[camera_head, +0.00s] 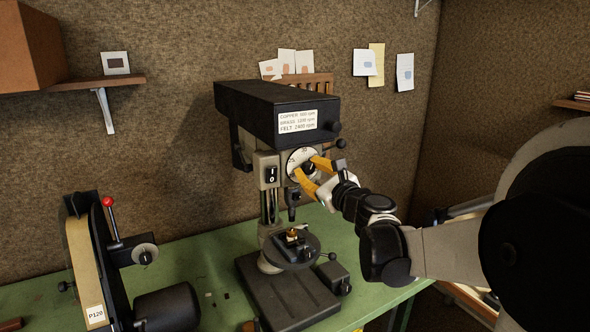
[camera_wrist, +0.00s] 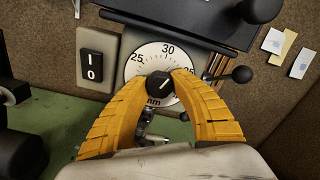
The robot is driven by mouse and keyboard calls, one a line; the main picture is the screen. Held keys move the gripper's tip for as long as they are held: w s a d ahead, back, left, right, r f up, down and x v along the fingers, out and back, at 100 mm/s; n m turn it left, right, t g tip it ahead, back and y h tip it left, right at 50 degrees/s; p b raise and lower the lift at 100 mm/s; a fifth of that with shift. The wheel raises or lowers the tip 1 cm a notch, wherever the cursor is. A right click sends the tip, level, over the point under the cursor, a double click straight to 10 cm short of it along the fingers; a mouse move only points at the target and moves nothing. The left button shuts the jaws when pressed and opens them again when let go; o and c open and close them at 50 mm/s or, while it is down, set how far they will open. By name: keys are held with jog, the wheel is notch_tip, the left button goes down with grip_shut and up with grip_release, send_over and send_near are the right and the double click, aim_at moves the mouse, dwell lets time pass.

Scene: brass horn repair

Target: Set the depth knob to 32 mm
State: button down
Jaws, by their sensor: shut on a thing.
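The depth knob (camera_wrist: 160,86) is a black round knob with a white pointer line, set in the middle of a white dial. The dial (camera_wrist: 137,68) shows 25, 30 and part of a number at the right, with "mm" below; the pointer line slants toward the upper right, right of the 30. In the head view the dial (camera_head: 293,159) is on the front of the black drill press (camera_head: 262,101). My gripper (camera_wrist: 160,84) has its yellow fingers shut on the knob from both sides; it also shows in the head view (camera_head: 308,172). The fingers hide the lower dial.
A switch marked I and 0 (camera_wrist: 94,66) is left of the dial. A lever with a black ball (camera_wrist: 241,74) is close at its right. Below, the drill table (camera_head: 308,248) holds a small brass piece (camera_head: 292,235). A belt sander (camera_head: 90,255) stands on the green bench at left.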

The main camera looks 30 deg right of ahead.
jog(key=c, duration=1.1)
grip_release()
jog(key=shift+o, duration=0.2)
jog(key=s, duration=1.2)
jog(key=shift+f, duration=0.15)
